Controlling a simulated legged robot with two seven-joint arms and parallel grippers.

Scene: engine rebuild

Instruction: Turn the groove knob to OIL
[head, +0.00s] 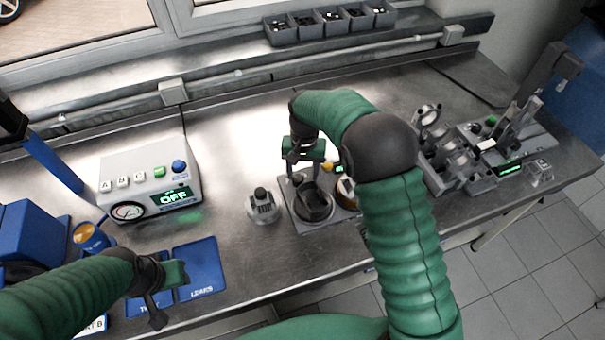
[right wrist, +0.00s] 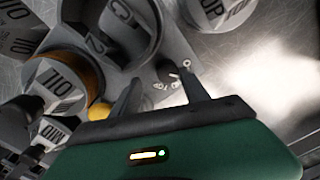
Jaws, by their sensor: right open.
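A small dark knob (right wrist: 166,70) with tiny white marks around it sits on a grey plate in the right wrist view. I take it for the groove knob; its pointer direction is too small to read. My right gripper (right wrist: 161,74) is open, its two fingers on either side of the knob; I cannot tell whether they touch it. In the head view, my right gripper (head: 301,174) points down at the back of the grey fixture (head: 300,222), and the knob is hidden. My left gripper (head: 160,300) hangs near the blue mats; its jaws are unclear.
A dark ring (head: 313,206) stands on the fixture. A cylinder marked OIL (right wrist: 56,84) is beside it, and another marked TOP (head: 263,207) stands left. A tester box (head: 150,178) with a green display is at left. Metal parts (head: 445,150) stand at right.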

